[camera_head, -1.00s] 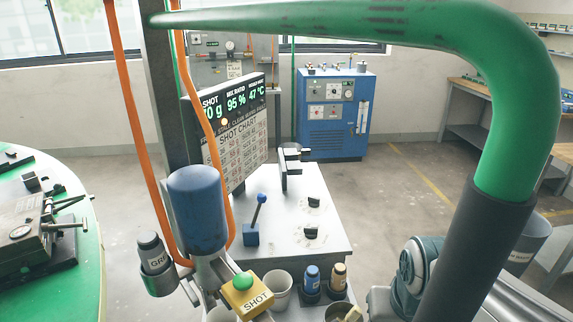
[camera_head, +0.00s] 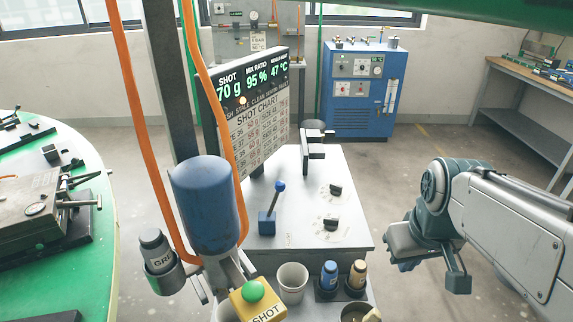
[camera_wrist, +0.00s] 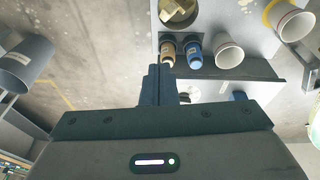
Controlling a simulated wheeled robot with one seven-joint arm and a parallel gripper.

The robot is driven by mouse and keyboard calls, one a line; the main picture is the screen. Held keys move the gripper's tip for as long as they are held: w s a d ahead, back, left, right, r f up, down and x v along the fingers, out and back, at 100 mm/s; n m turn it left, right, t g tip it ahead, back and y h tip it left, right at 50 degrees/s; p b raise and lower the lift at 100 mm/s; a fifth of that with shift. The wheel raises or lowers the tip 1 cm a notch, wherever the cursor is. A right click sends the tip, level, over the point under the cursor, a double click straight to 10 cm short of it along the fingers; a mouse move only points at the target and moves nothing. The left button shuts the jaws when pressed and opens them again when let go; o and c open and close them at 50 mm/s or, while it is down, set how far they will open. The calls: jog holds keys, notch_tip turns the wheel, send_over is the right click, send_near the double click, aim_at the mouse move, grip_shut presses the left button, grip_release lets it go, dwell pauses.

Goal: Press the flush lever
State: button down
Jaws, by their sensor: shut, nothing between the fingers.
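The lever (camera_head: 272,207) has a blue ball on a dark stem and a blue base. It stands tilted slightly right on the left part of the grey worktop (camera_head: 300,230) in the head view. My gripper (camera_wrist: 160,72) is shut and empty, with its fingers together in the wrist view. In the head view my gripper (camera_head: 398,262) hangs in the air right of the worktop's edge, well apart from the lever. A small blue part at the worktop's edge in the wrist view cannot be identified surely.
A blue tank (camera_head: 204,205) and yellow SHOT button box (camera_head: 257,300) stand in front and left of the lever. White cup (camera_head: 292,283), blue bottle (camera_head: 329,276) and brown-capped bottle (camera_head: 356,276) line the front. A display board (camera_head: 255,110) rises behind. A green turntable (camera_head: 80,260) is left.

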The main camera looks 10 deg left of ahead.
jog(key=w+a+r+n+g+y, duration=0.1)
jog(key=w+a+r+n, duration=0.3)
jog(key=w+a+n, duration=0.3)
jog(key=w+a+r+n, duration=0.45)
jog(key=w+a, duration=0.25)
jog(key=a, duration=0.2)
jog(key=w+a+n+g+p, duration=0.1)
jog(key=w+a+n, duration=0.3)
jog(key=a+n, duration=0.6)
jog(key=a, duration=0.5)
jog(key=shift+a+r+y, duration=0.15)
jog(key=shift+a+y, duration=0.1)
jog(key=shift+y, duration=0.15)
jog(key=w+d+f+p, duration=0.1)
jog(key=w+f, duration=0.2)
jog(key=f, duration=0.8)
jog(key=shift+w+d+f, duration=0.1)
jog(key=shift+d+f, duration=0.05)
